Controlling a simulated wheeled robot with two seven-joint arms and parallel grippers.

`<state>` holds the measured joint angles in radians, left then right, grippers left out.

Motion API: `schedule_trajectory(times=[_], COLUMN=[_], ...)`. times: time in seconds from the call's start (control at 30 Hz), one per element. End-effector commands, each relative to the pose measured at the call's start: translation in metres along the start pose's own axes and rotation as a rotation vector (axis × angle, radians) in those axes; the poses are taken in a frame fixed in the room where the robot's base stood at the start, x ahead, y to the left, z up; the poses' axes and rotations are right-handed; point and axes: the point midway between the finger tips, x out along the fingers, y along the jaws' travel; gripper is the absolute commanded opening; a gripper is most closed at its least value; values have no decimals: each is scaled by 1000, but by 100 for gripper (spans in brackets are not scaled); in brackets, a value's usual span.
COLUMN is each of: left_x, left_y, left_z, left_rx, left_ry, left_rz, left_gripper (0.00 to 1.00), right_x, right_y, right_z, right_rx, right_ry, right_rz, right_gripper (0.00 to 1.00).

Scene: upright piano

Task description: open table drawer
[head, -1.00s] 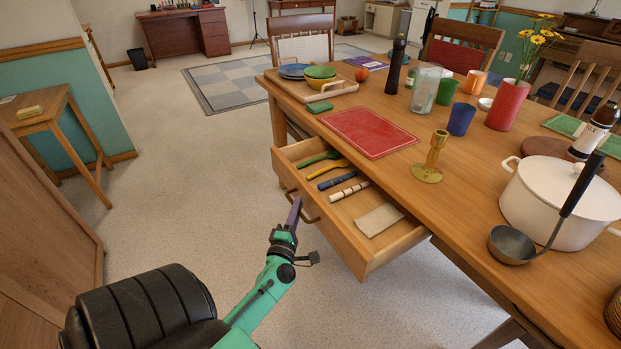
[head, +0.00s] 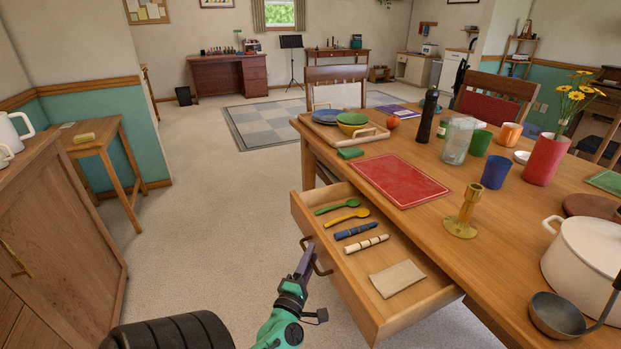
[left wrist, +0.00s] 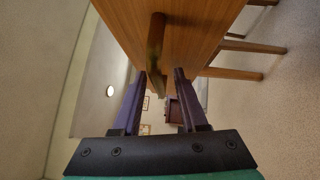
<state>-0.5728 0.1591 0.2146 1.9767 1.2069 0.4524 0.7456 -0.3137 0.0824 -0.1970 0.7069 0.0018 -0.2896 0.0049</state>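The table drawer (head: 405,312) stands pulled well out from the wooden table (head: 442,215). My left gripper (head: 306,250) is at the handle. In the left wrist view its purple fingers (left wrist: 161,72) are apart, with a gap around the handle bar; I cannot tell whether either touches it. My right gripper is not in view.
On the table are a red board (head: 400,180), a brass candlestick (head: 463,212), a tray with bowls, several cups and a white pot (head: 585,258). A wooden cabinet (head: 60,240) stands at the left. The floor between cabinet and drawer is open.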

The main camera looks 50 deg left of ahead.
Motion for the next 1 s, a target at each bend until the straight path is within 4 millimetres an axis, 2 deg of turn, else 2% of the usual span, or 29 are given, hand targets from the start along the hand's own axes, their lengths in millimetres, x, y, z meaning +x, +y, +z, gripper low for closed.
schedule_trajectory(times=[0.17,0.27,0.37,0.73,0.83,1.0], left_x=[-2,-10,-28,-124,-139,-146], left_y=[0,-1,-2,-2,-1,0], left_z=[0,0,0,0,0,0], left_rx=[0,0,1,1,1,0], left_ry=[0,0,1,0,0,0], left_rz=[1,-2,-3,-5,-3,2], left_gripper=[43,43,43,43,43,43], right_x=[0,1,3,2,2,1], right_y=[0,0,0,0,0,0], right_z=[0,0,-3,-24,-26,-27], right_rx=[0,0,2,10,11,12], right_ry=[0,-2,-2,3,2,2], right_rz=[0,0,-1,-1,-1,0], right_gripper=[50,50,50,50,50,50])
